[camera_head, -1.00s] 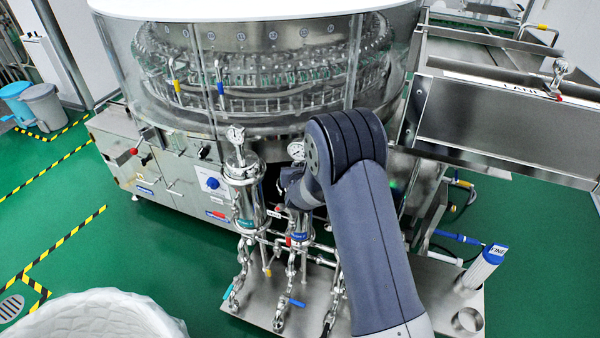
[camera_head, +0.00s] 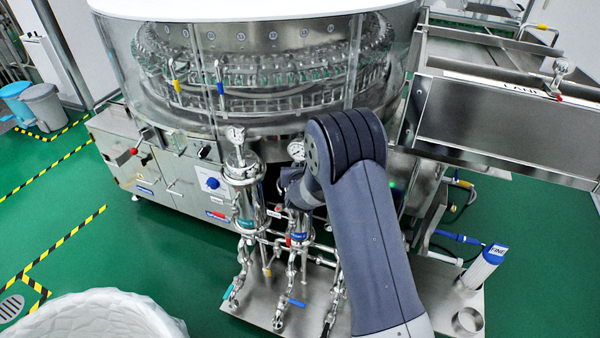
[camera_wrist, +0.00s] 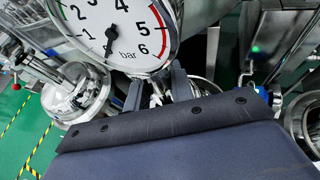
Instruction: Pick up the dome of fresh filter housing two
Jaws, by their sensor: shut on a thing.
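The middle filter housing (camera_head: 300,226) stands upright on the steel plate, with a blue label band; I take it as housing two. Its round pressure gauge (camera_head: 297,151) sits at the top and fills the upper left of the wrist view (camera_wrist: 115,28). My gripper (camera_wrist: 157,88) is just below the gauge in the wrist view, its two grey fingers shut on the dome at the housing's top. The dome itself is mostly hidden by the gauge and my gripper, and in the head view by my arm. I cannot tell whether it is lifted.
A similar housing with its own gauge (camera_head: 236,134) stands close on the left. Pipes and valves with a blue handle (camera_head: 297,303) lie below. A white filter cartridge (camera_head: 484,266) and an open steel ring (camera_head: 467,321) are at right. The rotary washer (camera_head: 250,70) is behind.

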